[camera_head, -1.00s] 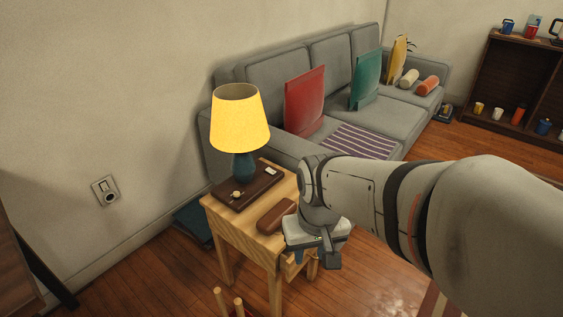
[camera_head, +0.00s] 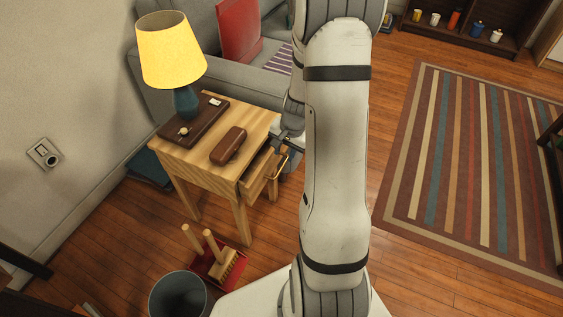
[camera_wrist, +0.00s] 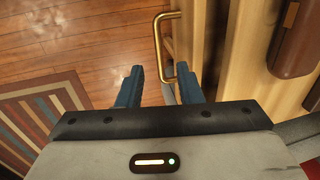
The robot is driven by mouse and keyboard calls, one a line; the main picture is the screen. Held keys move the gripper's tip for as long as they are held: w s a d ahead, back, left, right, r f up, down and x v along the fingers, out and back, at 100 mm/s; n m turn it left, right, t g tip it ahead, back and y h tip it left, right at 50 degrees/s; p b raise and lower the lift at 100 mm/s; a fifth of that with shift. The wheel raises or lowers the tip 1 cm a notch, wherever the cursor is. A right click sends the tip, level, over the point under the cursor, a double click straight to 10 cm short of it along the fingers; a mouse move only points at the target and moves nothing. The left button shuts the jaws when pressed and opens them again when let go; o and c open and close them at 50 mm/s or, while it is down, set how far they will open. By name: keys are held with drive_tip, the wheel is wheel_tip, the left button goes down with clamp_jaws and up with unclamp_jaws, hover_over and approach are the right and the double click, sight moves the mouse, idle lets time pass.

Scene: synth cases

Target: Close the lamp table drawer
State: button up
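The wooden lamp table (camera_head: 230,128) stands beside the sofa. Its drawer (camera_head: 256,178) sticks out partly on the right side, with a dark gap behind its front. The drawer front (camera_wrist: 190,30) and its brass handle (camera_wrist: 158,45) show in the wrist view; the handle also shows in the head view (camera_head: 283,164). My gripper (camera_wrist: 158,85) is open, its blue fingers apart beside the drawer front, with the handle just beyond and partly between them. Contact cannot be told. In the head view my arm hides most of the gripper.
On the table are a yellow-shaded lamp (camera_head: 171,52), a dark tray (camera_head: 193,122) and a brown case (camera_head: 229,145). A brush set (camera_head: 221,262) and bucket (camera_head: 180,297) stand in front. The striped rug (camera_head: 470,165) lies flat at right; the sofa (camera_head: 190,88) is behind.

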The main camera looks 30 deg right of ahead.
sight(280, 168)
drive_tip(key=f+b, duration=0.1)
drive_tip(key=f, duration=0.1)
drive_tip(key=f+b, duration=0.1)
drive_tip(key=f, duration=0.2)
drive_tip(key=w+f+b, duration=0.1)
drive_tip(key=f, duration=0.1)
drive_tip(key=shift+w+a+f, duration=0.1)
drive_tip(key=shift+a+f, duration=0.25)
drive_tip(key=shift+a, duration=0.05)
drive_tip(key=shift+c, duration=0.4)
clamp_jaws()
